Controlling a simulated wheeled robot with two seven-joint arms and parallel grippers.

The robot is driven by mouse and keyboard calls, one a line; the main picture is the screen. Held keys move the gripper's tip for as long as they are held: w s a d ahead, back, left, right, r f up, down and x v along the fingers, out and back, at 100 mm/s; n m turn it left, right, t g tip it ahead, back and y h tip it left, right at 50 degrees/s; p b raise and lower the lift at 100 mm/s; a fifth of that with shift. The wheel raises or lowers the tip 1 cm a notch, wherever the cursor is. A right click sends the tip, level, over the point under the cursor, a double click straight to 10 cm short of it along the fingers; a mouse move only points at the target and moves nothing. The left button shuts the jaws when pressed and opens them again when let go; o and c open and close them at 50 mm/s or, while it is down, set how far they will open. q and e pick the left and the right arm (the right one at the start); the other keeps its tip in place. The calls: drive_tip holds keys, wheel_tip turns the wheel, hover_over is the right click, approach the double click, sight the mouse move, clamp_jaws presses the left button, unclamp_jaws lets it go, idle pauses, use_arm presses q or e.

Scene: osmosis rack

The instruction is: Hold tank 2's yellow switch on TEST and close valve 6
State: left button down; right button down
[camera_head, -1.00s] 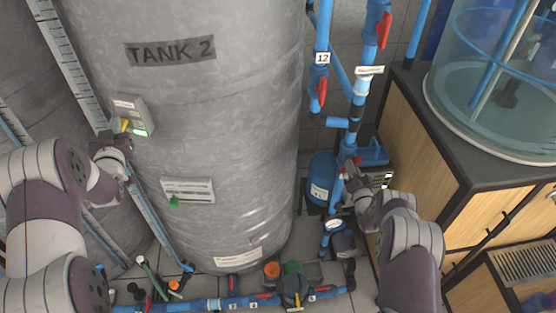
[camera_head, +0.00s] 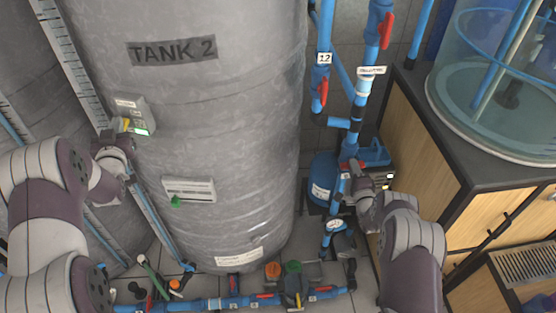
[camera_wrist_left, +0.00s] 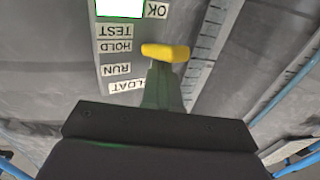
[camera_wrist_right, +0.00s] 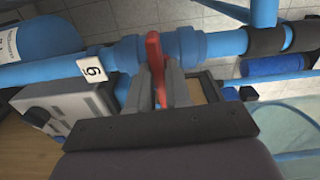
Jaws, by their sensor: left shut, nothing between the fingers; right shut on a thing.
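Tank 2 (camera_head: 230,100) is a large grey cylinder with a control box (camera_head: 135,115) on its side. Its yellow switch (camera_wrist_left: 165,52) shows in the left wrist view beside the labels TEST, HOLD, RUN and FLOAT, with its tip near HOLD and TEST. My left gripper (camera_wrist_left: 163,80) is shut and empty, its fingertips right at the switch; touching or not is hard to tell. My right gripper (camera_wrist_right: 165,85) is shut on the red handle (camera_wrist_right: 155,65) of valve 6, beside the tag (camera_wrist_right: 93,68). The handle looks crosswise to the blue pipe (camera_wrist_right: 50,72).
A blue vessel (camera_head: 322,180) and a pump stand behind the right gripper. A wooden cabinet (camera_head: 425,135) with a clear tank (camera_head: 490,120) is at the right. Low pipes (camera_head: 210,303) with several valves cross the floor below tank 2.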

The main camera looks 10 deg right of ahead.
drive_tip(key=shift+m, duration=0.3)
idle(0.4)
drive_tip(key=c, duration=1.1)
unclamp_jaws()
drive_tip(key=shift+c, duration=0.2)
drive_tip(key=s, duration=1.2)
